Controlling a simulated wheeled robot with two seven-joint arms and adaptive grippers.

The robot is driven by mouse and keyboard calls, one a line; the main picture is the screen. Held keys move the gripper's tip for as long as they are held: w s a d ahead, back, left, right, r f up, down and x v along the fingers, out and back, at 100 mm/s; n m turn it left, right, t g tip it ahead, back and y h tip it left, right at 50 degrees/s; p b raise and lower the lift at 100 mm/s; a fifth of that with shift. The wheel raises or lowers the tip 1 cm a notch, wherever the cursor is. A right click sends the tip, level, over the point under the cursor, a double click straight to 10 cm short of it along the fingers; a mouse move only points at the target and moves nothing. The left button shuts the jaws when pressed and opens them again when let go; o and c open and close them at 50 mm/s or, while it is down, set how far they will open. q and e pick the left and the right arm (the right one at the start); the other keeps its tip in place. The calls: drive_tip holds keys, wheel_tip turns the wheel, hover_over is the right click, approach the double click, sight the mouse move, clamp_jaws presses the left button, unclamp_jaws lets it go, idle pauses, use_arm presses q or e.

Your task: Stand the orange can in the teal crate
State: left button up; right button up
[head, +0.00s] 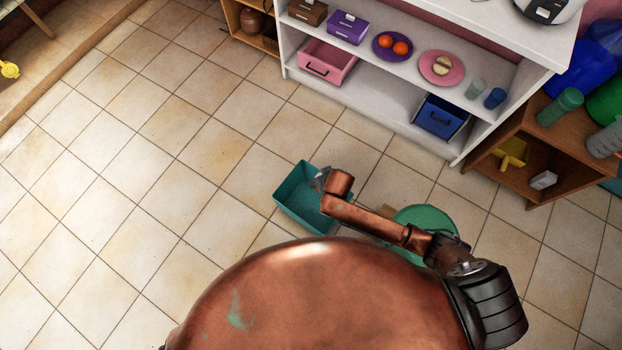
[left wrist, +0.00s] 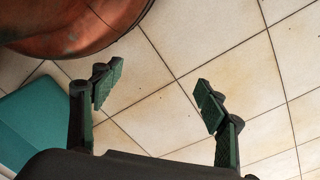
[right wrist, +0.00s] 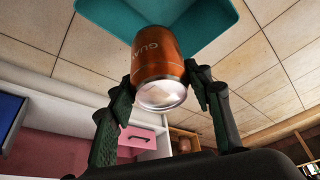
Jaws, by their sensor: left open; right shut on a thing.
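The teal crate (head: 287,188) stands on the tiled floor in the head view, open at the top, with my right arm reaching over its right side. My right gripper (head: 321,180) is at the crate; the can does not show clearly there. In the right wrist view my right gripper (right wrist: 160,82) is shut on the sides of the orange can (right wrist: 157,52). Its silver end faces the camera and its other end overlaps the teal crate (right wrist: 215,38) in the picture. Whether it touches the crate cannot be told. My left gripper (left wrist: 158,88) is open and empty above the floor.
A white shelf (head: 390,118) at the back holds boxes, plates and cups, with a pink bin (head: 325,65) and a blue bin (head: 440,118) below. A round green object (head: 425,222) lies right of the crate, partly behind my arm. The floor on the left is clear.

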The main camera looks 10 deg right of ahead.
use_arm(q)
wheel_tip(320, 180, up, 7)
drive_tip(key=b, duration=0.9)
drive_tip(key=w+d+f+t+h+b, duration=0.2)
drive_tip(key=w+d+f+t+b, duration=0.2)
drive_tip(key=w+d+f, duration=0.3)
wheel_tip(320, 180, down, 3)
drive_tip(key=w+b, duration=0.1)
drive_tip(key=w, duration=0.1)
drive_tip(key=shift+w+d+h+b, duration=0.3)
drive_tip(key=shift+w+d+b, duration=0.05)
drive_tip(key=shift+w+d, duration=0.05)
use_arm(e)
drive_tip(key=w+f, duration=0.1)
drive_tip(key=f, duration=1.4)
drive_tip(key=w+f+n, duration=0.1)
drive_tip(key=w+f, duration=0.1)
drive_tip(key=f, duration=1.2)
drive_tip(key=shift+w+a+f+g, duration=0.25)
drive_tip(key=shift+a+f+g, duration=0.1)
drive_tip(key=shift+a, duration=0.1)
use_arm(q)
drive_tip(key=shift+w+d+f+t, duration=0.1)
drive_tip(key=shift+w+f+t, duration=0.1)
drive_tip(key=shift+f+t, duration=0.1)
use_arm(e)
drive_tip(key=shift+f, duration=0.65)
